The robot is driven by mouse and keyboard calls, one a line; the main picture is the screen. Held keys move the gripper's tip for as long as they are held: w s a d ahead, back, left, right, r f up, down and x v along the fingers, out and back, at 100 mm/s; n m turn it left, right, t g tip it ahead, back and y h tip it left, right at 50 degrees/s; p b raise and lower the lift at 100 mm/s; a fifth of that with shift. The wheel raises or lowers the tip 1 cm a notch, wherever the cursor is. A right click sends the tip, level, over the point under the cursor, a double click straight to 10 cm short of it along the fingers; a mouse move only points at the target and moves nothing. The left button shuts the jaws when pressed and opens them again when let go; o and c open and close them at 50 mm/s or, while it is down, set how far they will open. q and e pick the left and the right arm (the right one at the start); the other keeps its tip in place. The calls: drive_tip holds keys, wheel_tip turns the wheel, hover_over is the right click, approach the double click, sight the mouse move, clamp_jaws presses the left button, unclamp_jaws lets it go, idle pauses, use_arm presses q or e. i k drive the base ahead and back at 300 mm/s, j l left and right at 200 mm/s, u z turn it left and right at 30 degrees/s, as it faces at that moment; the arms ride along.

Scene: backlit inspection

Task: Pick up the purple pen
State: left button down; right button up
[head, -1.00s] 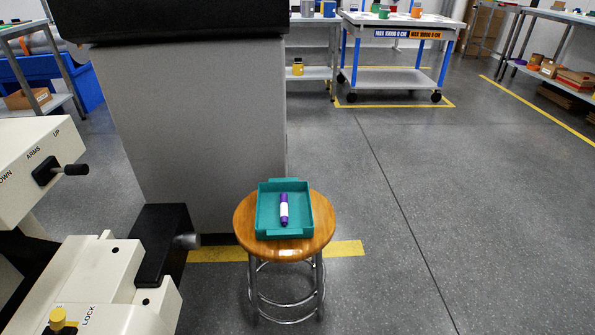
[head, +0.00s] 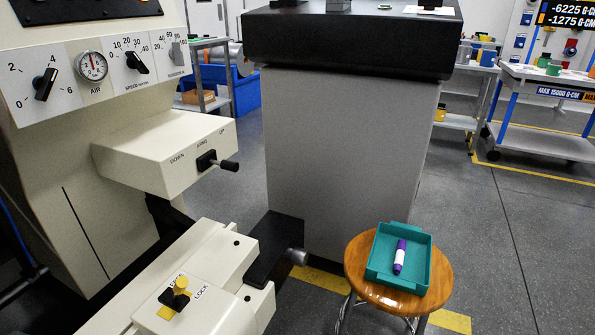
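The purple pen (head: 400,257) has a white band around its middle. It lies in a teal tray (head: 376,272), at the lower right of the head view. The tray rests on a round wooden stool (head: 437,272) with metal legs. The pen is fully visible and touches nothing but the tray. Neither of my grippers is in view.
A cream machine (head: 125,180) with knobs, a gauge and a lever (head: 222,164) fills the left side. A grey cabinet with a black top (head: 340,150) stands behind the stool. A wheeled cart (head: 545,140) is at the far right. Floor right of the stool is clear.

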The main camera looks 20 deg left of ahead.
sight(400, 255)
drive_tip(key=k+u, duration=0.1)
drive_tip(key=u, duration=0.4)
drive_tip(key=k+l+u, duration=0.1)
drive_tip(key=u, duration=0.35)
drive_tip(key=k+u, duration=0.1)
drive_tip(key=u, duration=0.4)
drive_tip(key=k+j+u, duration=0.1)
drive_tip(key=u, duration=0.35)
drive_tip(key=k+j+u, duration=0.1)
drive_tip(key=u, duration=1.85)
drive_tip(key=z, duration=3.85)
drive_tip(key=i+l+u, duration=0.5)
drive_tip(key=i+l, duration=0.15)
drive_tip(key=i+l+u, duration=0.25)
drive_tip(key=i+l, duration=0.15)
drive_tip(key=i+l+u, duration=0.25)
drive_tip(key=l, duration=0.25)
drive_tip(key=i+l+u, duration=0.25)
drive_tip(key=l, duration=0.3)
